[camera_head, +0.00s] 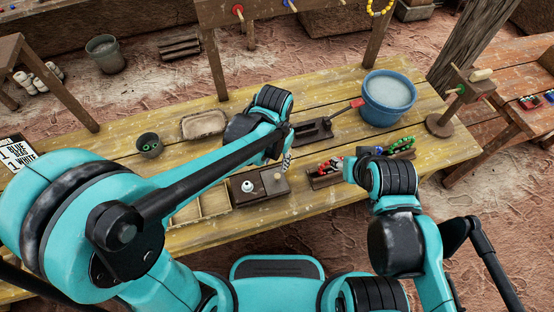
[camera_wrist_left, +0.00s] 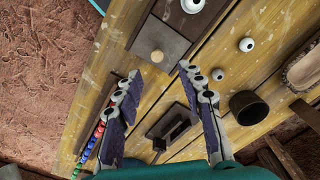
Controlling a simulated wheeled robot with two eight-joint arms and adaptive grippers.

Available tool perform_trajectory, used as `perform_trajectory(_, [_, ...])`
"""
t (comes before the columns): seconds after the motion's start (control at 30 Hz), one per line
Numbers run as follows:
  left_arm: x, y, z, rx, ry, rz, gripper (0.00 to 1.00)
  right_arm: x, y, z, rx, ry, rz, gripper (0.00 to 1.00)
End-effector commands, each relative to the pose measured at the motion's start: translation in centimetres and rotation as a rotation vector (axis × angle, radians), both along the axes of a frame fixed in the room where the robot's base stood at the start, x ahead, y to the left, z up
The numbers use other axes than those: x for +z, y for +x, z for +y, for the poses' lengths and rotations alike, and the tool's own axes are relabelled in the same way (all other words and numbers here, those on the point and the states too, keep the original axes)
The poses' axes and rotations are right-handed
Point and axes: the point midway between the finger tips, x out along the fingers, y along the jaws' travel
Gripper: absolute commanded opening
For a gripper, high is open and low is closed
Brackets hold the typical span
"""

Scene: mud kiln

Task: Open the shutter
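A low dark wooden box (camera_head: 240,199) lies on the table, with a brown sliding panel, seemingly the shutter (camera_head: 276,187), at its right end. The panel carries a small tan knob, clear in the left wrist view (camera_wrist_left: 157,56). A white ball (camera_head: 247,186) sits at the box's left part and shows at the top edge of the left wrist view (camera_wrist_left: 193,5). My left gripper (camera_head: 287,161) is just beyond the panel. In the left wrist view it is open (camera_wrist_left: 158,71), its fingertips apart with the knob ahead between them, not touching.
A dark tool stand (camera_head: 313,132) and a blue bucket (camera_head: 388,97) stand farther back. A tray of colored beads (camera_head: 326,174) is right of the box. A cup (camera_head: 149,145) and oval tray (camera_head: 204,124) are left. Two white balls (camera_wrist_left: 246,44) show in the wrist view.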

Motion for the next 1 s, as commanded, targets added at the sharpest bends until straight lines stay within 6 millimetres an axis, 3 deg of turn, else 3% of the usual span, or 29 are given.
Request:
perform_trajectory(0.17, [-1.6, 0.0, -0.6, -0.014, 0.007, 0.016, 0.39, -0.5, 0.0, 0.0, 0.000, 0.000, 0.000, 0.44])
perform_trajectory(0.53, [-7.3, 0.0, -0.5, -0.012, 0.006, 0.015, 0.39, -2.7, 0.0, 0.0, 0.000, 0.000, 0.000, 0.44])
perform_trajectory(0.93, [-8.2, 0.0, -0.5, -0.011, 0.006, 0.014, 0.39, -2.9, 0.0, 0.0, 0.000, 0.000, 0.000, 0.44])
perform_trajectory(0.97, [-8.2, 0.0, -0.5, -0.011, 0.006, 0.014, 0.37, -2.9, 0.0, 0.0, 0.000, 0.000, 0.000, 0.44])
perform_trajectory(1.0, [-8.2, 0.0, -0.5, -0.011, 0.006, 0.014, 0.26, -2.9, 0.0, 0.0, 0.000, 0.000, 0.000, 0.44])
